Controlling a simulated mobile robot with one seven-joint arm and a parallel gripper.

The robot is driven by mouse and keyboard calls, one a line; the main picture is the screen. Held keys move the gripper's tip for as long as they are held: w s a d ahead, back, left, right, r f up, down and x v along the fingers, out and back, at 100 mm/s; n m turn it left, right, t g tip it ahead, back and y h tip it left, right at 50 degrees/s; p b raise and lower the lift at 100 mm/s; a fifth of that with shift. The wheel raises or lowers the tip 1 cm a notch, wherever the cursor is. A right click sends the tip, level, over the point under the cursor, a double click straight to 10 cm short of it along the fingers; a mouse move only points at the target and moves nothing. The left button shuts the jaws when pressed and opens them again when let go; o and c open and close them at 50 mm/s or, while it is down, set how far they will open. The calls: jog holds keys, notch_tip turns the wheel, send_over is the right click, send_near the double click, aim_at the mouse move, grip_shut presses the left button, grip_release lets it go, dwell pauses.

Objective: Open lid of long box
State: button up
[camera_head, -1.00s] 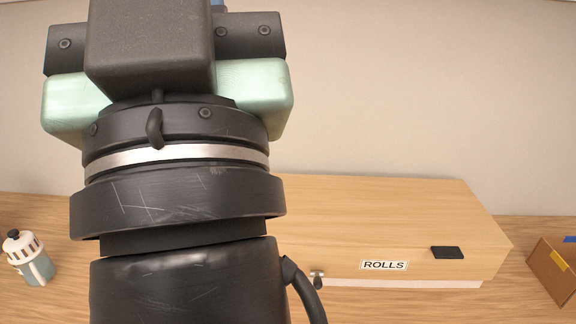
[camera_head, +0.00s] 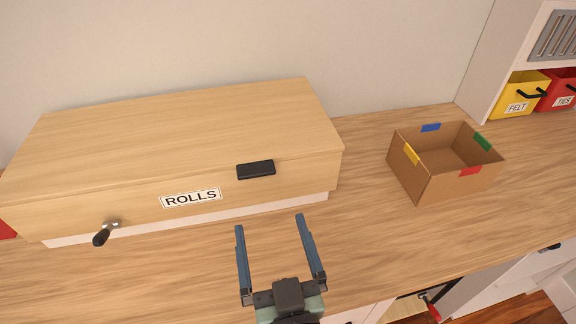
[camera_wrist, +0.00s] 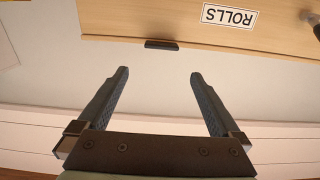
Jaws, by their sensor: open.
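The long box (camera_head: 190,140) is light wood with a ROLLS label (camera_head: 190,197) on its front, and its lid is closed. A black handle (camera_head: 256,170) is on the front right of the lid; it also shows in the wrist view (camera_wrist: 162,45). A small dark-handled latch (camera_head: 104,233) is at the front left, below the label. My gripper (camera_head: 271,222) is open and empty in front of the box, just below the handle in the picture, with its fingers pointing toward the box and apart from it. In the wrist view, my gripper (camera_wrist: 157,74) has the handle ahead, between the line of its fingers.
An open cardboard box (camera_head: 440,190) with coloured tabs stands right of the long box. Yellow (camera_head: 518,95) and red (camera_head: 562,92) bins sit on a shelf at the far right. The wooden counter (camera_head: 380,240) is clear between the gripper and the cardboard box.

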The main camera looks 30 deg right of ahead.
aim_at(256, 167)
jog(key=p+x, duration=0.2)
jog(key=x, duration=1)
jog(key=shift+w+f+p, duration=0.2)
jog(key=shift+w+p, duration=0.1)
jog(key=shift+w, duration=0.05)
grip_shut()
